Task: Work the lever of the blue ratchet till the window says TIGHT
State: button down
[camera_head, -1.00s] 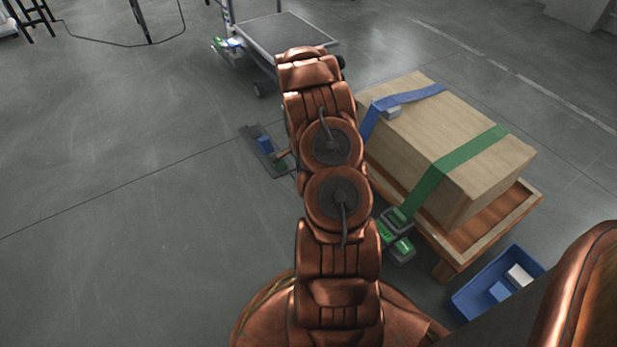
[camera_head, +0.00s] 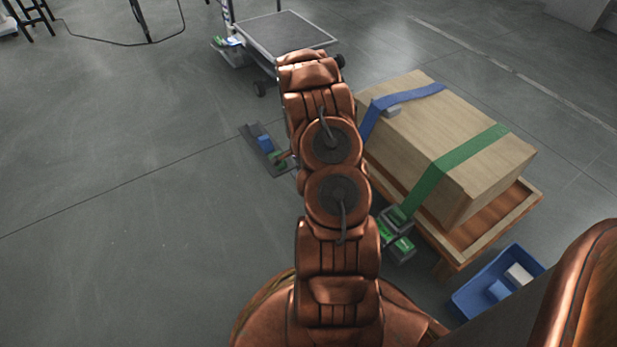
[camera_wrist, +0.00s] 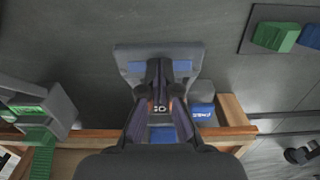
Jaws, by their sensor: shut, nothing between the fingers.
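The blue ratchet shows in the wrist view as a wide grey lever plate (camera_wrist: 150,55) with blue patches, and a blue window block (camera_wrist: 202,112) to its lower right. White lettering on the window is too small to read surely. My gripper (camera_wrist: 160,104) is shut and empty, its fingertips over the middle of the lever plate; I cannot tell whether they touch it. In the head view my arm hides the ratchet and the gripper. The blue strap (camera_head: 418,96) runs over the wooden box (camera_head: 440,125).
The green ratchet (camera_head: 397,236) sits beside the blue one, on the green strap (camera_head: 450,165). The box stands on a wooden pallet (camera_head: 490,232). A blue bin (camera_head: 462,300) lies at lower right. A dark floor plate (camera_head: 250,133) and a cart (camera_head: 285,32) lie beyond.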

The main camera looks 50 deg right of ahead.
jog(key=shift+s+f+b, duration=0.1)
jog(key=shift+f+b, duration=0.25)
jog(key=shift+f, duration=2)
jog(key=shift+r+p, duration=1.05)
jog(key=shift+r, duration=2.1)
